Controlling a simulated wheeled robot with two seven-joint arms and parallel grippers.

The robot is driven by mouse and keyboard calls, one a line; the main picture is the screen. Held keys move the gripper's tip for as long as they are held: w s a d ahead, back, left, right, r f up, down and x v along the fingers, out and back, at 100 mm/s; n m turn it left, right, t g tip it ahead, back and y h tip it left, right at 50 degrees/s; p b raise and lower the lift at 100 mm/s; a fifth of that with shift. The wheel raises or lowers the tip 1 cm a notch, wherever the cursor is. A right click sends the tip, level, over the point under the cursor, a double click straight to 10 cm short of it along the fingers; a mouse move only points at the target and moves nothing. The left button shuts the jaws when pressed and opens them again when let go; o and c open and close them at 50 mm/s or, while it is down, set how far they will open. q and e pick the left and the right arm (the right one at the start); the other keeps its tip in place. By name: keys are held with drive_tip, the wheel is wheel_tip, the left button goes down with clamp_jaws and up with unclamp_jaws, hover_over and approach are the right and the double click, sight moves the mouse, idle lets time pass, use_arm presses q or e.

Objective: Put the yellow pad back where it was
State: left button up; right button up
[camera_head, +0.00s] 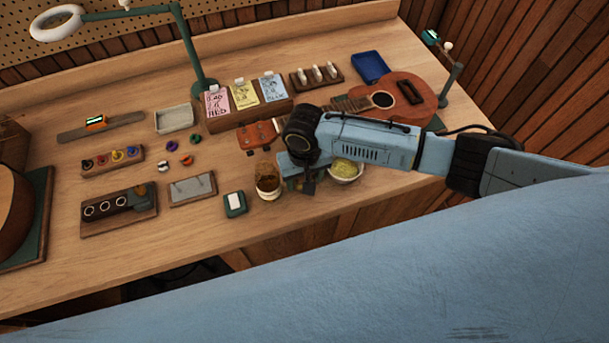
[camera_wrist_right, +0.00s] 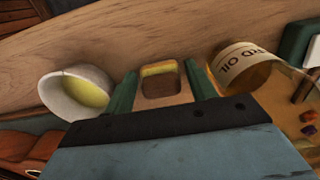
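My right gripper (camera_wrist_right: 161,88) is above the front part of the bench, between a white bowl (camera_wrist_right: 75,93) and an amber oil jar (camera_wrist_right: 265,85). Its green fingers are closed on a small tan and brown block with a yellow edge, which looks like the yellow pad (camera_wrist_right: 158,70). In the head view the right gripper (camera_head: 308,184) hides the pad. The white bowl with yellow-green contents (camera_head: 345,171) is just right of the gripper, and the jar (camera_head: 267,182) is just left. My left gripper is not in view.
A white-topped green box (camera_head: 235,203) is left of the jar. A ukulele (camera_head: 405,97) lies behind my right arm. A rack of cards (camera_head: 248,113) and a green lamp stand (camera_head: 193,60) are at the back. Trays with small parts fill the left.

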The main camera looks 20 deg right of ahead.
drive_tip(key=shift+o, duration=0.8)
wheel_tip(320, 180, up, 12)
drive_tip(key=shift+r+p, duration=0.2)
drive_tip(key=shift+p, duration=0.15)
